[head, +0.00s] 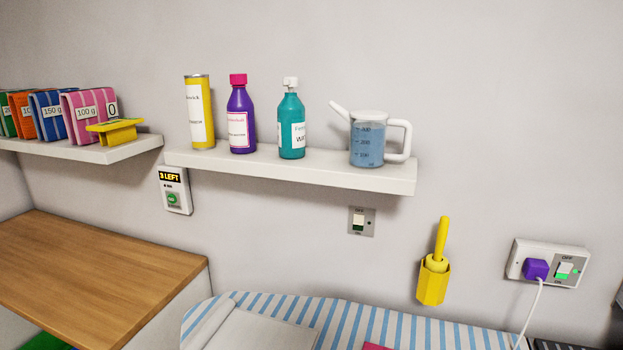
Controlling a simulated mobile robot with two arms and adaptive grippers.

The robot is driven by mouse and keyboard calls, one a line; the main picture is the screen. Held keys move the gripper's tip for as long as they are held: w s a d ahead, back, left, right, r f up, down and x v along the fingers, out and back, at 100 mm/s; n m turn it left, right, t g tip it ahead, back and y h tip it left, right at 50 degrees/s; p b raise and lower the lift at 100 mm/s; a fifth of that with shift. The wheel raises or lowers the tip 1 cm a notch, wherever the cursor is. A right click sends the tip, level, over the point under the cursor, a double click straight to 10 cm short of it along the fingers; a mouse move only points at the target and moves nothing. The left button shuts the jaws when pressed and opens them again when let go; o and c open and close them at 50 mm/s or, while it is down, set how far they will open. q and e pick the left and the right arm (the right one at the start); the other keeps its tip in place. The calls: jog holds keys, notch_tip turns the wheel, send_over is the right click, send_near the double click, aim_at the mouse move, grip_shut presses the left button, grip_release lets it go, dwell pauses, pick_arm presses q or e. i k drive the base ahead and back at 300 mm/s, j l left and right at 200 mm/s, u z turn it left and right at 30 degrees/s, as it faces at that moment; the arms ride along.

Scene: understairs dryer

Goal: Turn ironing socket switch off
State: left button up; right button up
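A white double-width wall socket (520,256) is on the wall at the right. A purple plug (536,269) sits in its left half, and a white cord hangs from the plug. A grey panel on its right half holds a white and green rocker switch (564,270), with OFF printed above and ON below. A small green light shows beside the rocker. The rocker's exact tilt is too small to tell. Neither of my grippers is in view.
Another grey switch plate (362,221), marked OFF at its top, is under the shelf (300,171). A yellow holder (433,281) hangs between it and the socket. A striped ironing board (340,325) lies below. A wooden worktop (85,275) is at left.

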aim_at(563, 271)
jog(key=l+z, duration=0.1)
jog(key=z, duration=0.3)
jog(key=l+z, duration=0.1)
jog(key=z, duration=0.35)
jog(key=l+z, duration=0.1)
jog(key=z, duration=0.3)
